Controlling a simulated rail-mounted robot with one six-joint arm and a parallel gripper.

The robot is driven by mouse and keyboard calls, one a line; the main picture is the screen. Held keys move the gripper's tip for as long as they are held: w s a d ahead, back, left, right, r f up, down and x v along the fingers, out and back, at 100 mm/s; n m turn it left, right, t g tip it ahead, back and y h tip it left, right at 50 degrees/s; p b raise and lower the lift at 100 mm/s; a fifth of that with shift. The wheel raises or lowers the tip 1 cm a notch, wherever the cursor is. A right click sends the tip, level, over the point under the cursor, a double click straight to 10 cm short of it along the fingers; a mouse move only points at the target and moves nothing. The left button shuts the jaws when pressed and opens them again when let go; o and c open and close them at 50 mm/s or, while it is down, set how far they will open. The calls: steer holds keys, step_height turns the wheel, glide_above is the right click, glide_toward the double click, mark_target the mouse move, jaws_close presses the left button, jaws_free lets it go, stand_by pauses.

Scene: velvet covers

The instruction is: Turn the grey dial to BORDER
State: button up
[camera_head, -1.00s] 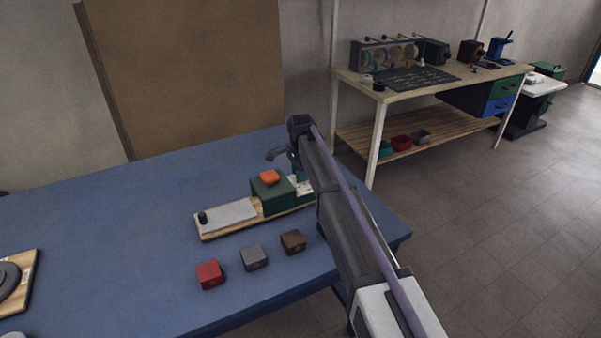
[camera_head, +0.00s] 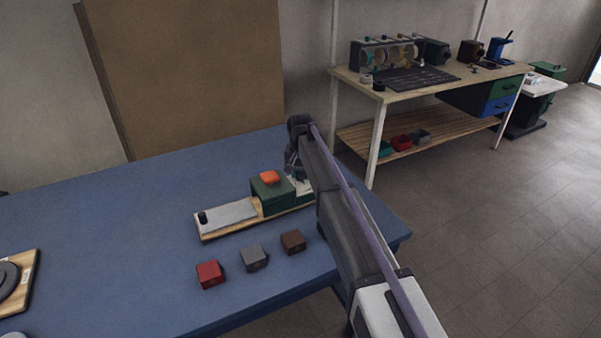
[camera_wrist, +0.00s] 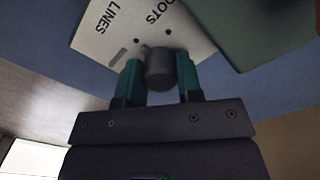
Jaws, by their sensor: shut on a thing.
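The grey dial (camera_wrist: 159,70) is a short dark-grey knob with a small pointer nub at its upper left. The nub lies near the plate's small dark holes. No BORDER label shows. My gripper (camera_wrist: 160,78) has its teal fingers on both sides of the dial, shut on it. In the head view my arm hides the dial; a strip of the plate (camera_head: 302,186) shows beside it.
A green block with an orange button (camera_head: 269,177) stands beside the plate on a wooden board (camera_head: 238,229). Red (camera_head: 209,274), grey (camera_head: 254,258) and brown (camera_head: 293,242) cubes sit in front on the blue table (camera_head: 110,230). The table's left middle is clear.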

mark_target(300, 171)
steer(key=n, duration=1.2)
stand_by(0.6)
steer(key=o, duration=0.9)
step_height(300, 171, up, 11)
steer(key=p, duration=1.1)
steer(key=shift+f, duration=0.1)
